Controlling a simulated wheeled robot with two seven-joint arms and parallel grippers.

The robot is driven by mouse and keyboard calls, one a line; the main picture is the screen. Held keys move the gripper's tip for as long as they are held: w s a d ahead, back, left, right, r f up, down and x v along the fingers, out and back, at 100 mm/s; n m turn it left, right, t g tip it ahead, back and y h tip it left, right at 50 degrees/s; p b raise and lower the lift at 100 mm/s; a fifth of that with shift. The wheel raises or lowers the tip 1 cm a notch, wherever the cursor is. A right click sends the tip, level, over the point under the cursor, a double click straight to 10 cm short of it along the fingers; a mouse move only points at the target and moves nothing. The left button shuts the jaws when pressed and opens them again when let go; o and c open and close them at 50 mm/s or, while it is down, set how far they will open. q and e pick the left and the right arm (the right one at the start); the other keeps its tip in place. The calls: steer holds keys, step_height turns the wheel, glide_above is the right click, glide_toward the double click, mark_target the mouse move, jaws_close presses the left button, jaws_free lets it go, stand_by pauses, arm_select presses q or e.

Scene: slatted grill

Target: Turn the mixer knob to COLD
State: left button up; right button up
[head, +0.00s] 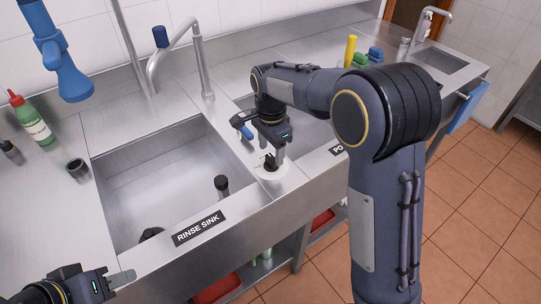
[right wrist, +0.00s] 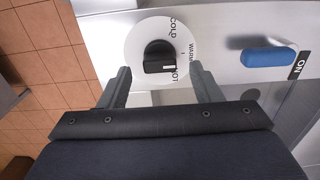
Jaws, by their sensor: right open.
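The mixer knob (right wrist: 159,56) is black and sits on a round white dial (right wrist: 136,38) marked COLD, WARM and HOT. In the right wrist view COLD is at the top, WARM to the right and HOT below right. A small white mark shows on the knob's lower right, nearer HOT than COLD; its exact setting is unclear. In the head view the dial (head: 263,174) is on the counter strip between the basins. My right gripper (head: 271,160) is open above it, one finger on either side of the knob, contact unclear. My left gripper (head: 123,278) is at the lower left, away from the knob.
A blue lever (right wrist: 268,56) labelled ON lies beside the dial. The rinse sink (head: 150,190) is left of it, with a tall faucet (head: 196,60) behind. A green bottle (head: 36,124) stands far left.

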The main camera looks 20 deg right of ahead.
mark_target(271, 162)
steer(key=shift+f, duration=1.5)
steer(key=c, duration=1)
steer(key=shift+n, duration=0.4)
steer(key=shift+n+p, duration=0.35)
steer(key=shift+n, duration=0.55)
steer(key=n, duration=0.3)
steer(key=shift+n, duration=0.3)
steer(key=n+p, duration=0.1)
steer(key=n, duration=0.5)
